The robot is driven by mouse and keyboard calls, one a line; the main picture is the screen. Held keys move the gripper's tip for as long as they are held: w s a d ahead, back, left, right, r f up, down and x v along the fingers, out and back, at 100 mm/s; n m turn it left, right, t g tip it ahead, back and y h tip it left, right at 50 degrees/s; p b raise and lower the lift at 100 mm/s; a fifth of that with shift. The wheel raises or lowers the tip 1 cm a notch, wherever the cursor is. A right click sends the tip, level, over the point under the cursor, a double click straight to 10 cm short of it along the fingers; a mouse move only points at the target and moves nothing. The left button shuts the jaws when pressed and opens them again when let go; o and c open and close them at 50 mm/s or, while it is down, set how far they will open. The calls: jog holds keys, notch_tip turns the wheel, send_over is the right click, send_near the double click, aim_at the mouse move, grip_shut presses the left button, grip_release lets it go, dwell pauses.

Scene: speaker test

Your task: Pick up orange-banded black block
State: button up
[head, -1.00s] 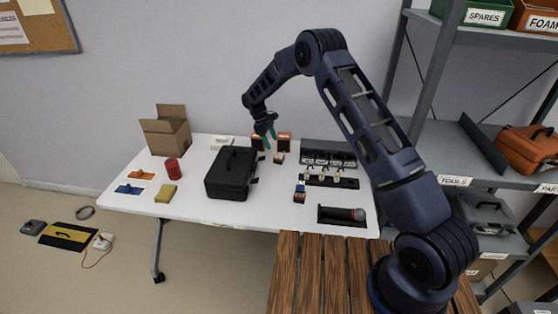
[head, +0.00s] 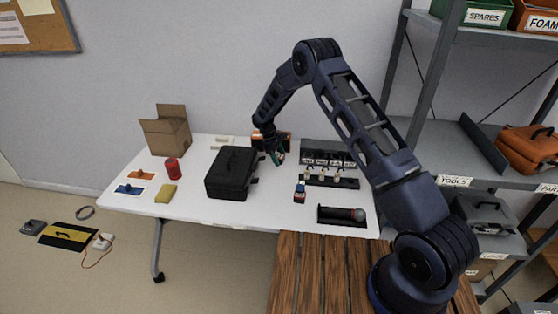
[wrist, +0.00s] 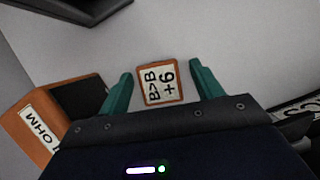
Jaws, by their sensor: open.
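A small block (wrist: 161,82) with orange edges and a white label reading "B>B +6" lies on the white table in the wrist view. Its sides are mostly hidden from this angle. My gripper (wrist: 161,70) is open, with one green finger on each side of the block in that view. The fingers look apart from it; the height between them is hard to tell. In the head view my gripper (head: 277,157) is low over the back middle of the table, right of the black case, and largely covers the block.
An orange-sided black box labelled "OHM" (wrist: 45,115) is close left of my gripper in the wrist view. The black case (head: 230,174) stands left in the head view.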

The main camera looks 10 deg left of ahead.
jog(key=c, duration=1.1)
jog(key=shift+o, duration=0.2)
jog(key=shift+r, duration=0.15)
